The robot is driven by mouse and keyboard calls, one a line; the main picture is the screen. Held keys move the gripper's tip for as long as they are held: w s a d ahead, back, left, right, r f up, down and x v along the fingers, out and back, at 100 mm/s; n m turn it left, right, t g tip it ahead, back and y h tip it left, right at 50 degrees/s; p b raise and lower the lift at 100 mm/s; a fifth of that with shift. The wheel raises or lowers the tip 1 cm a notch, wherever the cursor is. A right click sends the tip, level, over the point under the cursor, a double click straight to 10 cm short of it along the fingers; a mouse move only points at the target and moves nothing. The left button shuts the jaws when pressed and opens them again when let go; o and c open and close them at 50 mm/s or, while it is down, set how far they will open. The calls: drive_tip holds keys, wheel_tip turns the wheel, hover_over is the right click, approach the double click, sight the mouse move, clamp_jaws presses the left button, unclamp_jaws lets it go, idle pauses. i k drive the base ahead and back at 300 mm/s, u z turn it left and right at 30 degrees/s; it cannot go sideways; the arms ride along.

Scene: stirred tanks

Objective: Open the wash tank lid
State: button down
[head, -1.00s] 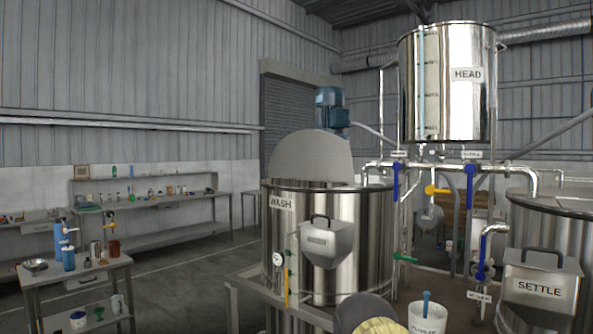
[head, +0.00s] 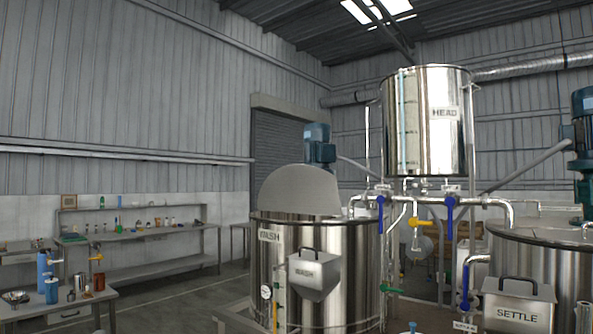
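The wash tank (head: 362,262) is a shiny steel cylinder marked WASH, standing at the lower middle of the head view. Its lid (head: 302,190) is a grey half-disc that stands raised, nearly upright, above the tank's rim. The tank's inside is hidden behind its front wall. A steel box with a black handle, labelled WASH (head: 313,274), hangs on the front of the tank. My gripper is not in view.
The head tank (head: 420,120) stands high behind, with pipes and blue-handled valves (head: 450,215) below it. The settle tank (head: 560,260) is at right. A blue motor (head: 319,143) rises behind the lid. Benches (head: 140,233) line the left wall, with open floor before them.

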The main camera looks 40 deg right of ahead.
sight(306, 188)
drive_tip(key=k, duration=0.5)
drive_tip(key=z, duration=0.95)
drive_tip(key=i, duration=0.55)
drive_tip(key=u, duration=0.05)
